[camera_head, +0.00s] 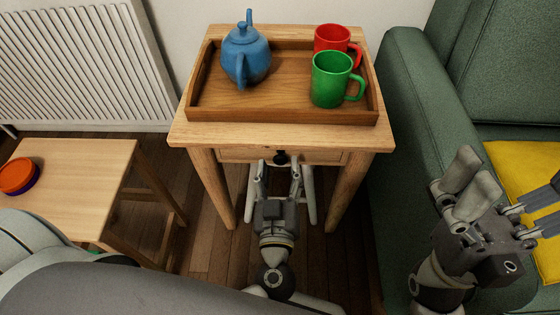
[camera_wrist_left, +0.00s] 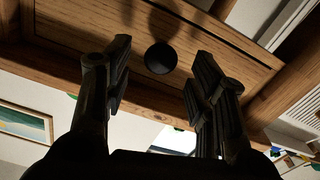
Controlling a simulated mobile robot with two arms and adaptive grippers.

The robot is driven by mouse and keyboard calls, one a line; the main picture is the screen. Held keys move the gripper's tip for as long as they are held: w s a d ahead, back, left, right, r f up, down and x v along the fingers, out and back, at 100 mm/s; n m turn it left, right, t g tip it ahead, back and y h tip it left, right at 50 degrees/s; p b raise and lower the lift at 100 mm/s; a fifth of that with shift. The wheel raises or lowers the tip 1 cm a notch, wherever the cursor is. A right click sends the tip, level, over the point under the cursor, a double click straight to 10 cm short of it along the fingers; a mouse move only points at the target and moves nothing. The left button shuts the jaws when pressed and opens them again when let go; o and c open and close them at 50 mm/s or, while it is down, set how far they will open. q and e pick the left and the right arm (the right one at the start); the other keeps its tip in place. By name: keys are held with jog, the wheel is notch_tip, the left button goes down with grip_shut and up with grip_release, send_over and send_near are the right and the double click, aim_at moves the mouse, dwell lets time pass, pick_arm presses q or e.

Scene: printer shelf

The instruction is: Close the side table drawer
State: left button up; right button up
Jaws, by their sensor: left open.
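The wooden side table (camera_head: 279,133) stands in the middle of the head view. Its drawer front (camera_head: 325,157) shows under the top, between the legs. It also fills the top of the left wrist view (camera_wrist_left: 210,55). I cannot tell how far out the drawer is. Its dark round knob (camera_head: 282,158) shows in the left wrist view (camera_wrist_left: 161,58) too. My left gripper (camera_head: 279,172) is open, pointing at the drawer front, with its fingers to either side of the knob. No finger visibly grips it. My right gripper (camera_head: 472,185) is over the green sofa, away from the table.
A wooden tray (camera_head: 285,114) on the table holds a blue teapot (camera_head: 245,56), a red mug (camera_head: 333,38) and a green mug (camera_head: 331,80). A low wooden stool (camera_head: 85,175) is at left, a green sofa (camera_head: 415,95) close at right. A radiator (camera_head: 80,65) is behind.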

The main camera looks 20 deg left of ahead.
pick_arm(q)
jog(key=v, duration=0.9)
jog(key=shift+s, duration=0.15)
